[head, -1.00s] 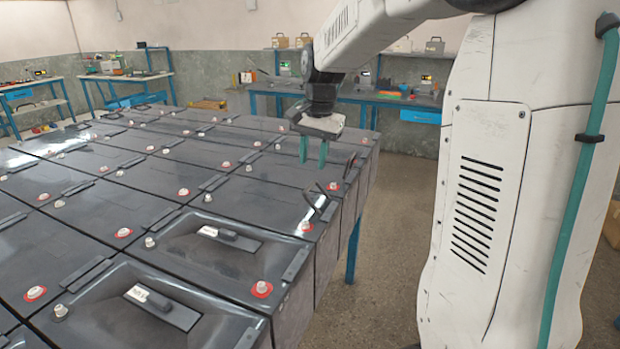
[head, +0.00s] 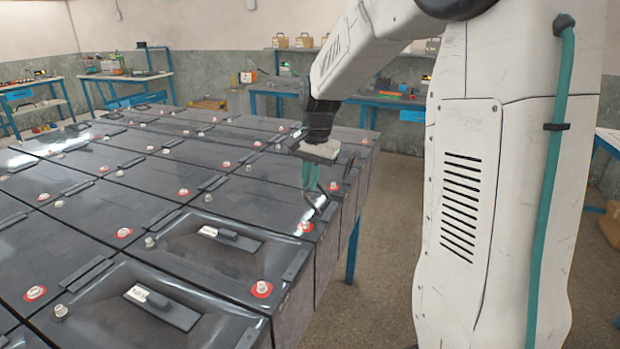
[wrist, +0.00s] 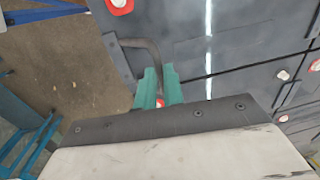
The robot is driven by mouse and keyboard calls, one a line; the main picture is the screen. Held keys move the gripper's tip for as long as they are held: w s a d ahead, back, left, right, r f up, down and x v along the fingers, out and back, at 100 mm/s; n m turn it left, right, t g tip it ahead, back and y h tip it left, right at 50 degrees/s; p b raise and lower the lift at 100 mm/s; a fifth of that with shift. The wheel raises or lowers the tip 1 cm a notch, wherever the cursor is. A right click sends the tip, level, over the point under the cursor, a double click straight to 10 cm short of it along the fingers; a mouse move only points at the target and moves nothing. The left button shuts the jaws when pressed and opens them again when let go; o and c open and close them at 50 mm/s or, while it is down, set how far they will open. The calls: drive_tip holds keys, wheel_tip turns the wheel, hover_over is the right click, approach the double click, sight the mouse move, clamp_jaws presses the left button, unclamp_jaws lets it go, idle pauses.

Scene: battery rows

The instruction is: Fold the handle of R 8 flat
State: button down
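In the wrist view the bent handle bar (wrist: 137,43) runs from the lid in between my gripper's fingers. My gripper (head: 312,185) points down over this handle, its two teal fingers close together. In the wrist view my gripper (wrist: 159,80) has one finger on each side of the bar, with hardly any gap. No R 8 label is legible. The handle's far end is hidden behind the fingers.
Red-ringed terminals (head: 307,227) stick up from the lids. Open floor (head: 385,240) lies right of the battery block. Workbenches (head: 370,100) stand along the back.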

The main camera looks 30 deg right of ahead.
drive_tip(key=shift+w, duration=0.1)
drive_tip(key=shift+w+a+f+g+h, duration=0.45)
drive_tip(key=shift+w+g+h, duration=0.15)
drive_tip(key=shift+g, duration=0.3)
drive_tip(key=shift+w+a+f+g+h, duration=0.25)
drive_tip(key=shift+f+g+h, duration=0.1)
drive_tip(key=shift+g, duration=0.15)
drive_tip(key=shift+w+a+f+g+h, duration=0.1)
drive_tip(key=shift+w+f+g+h, duration=0.1)
drive_tip(key=shift+f+g+h, duration=0.25)
drive_tip(key=shift+w+a+f+g+h, duration=0.2)
drive_tip(key=shift+f+g+h, duration=0.25)
drive_tip(key=shift+g, duration=0.3)
drive_tip(key=shift+w+a+f+g+h, duration=0.1)
drive_tip(key=shift+w+f+g+h, duration=0.25)
drive_tip(key=shift+g, duration=0.35)
drive_tip(key=shift+s+f, duration=0.15)
drive_tip(key=c, duration=1.5)
unclamp_jaws()
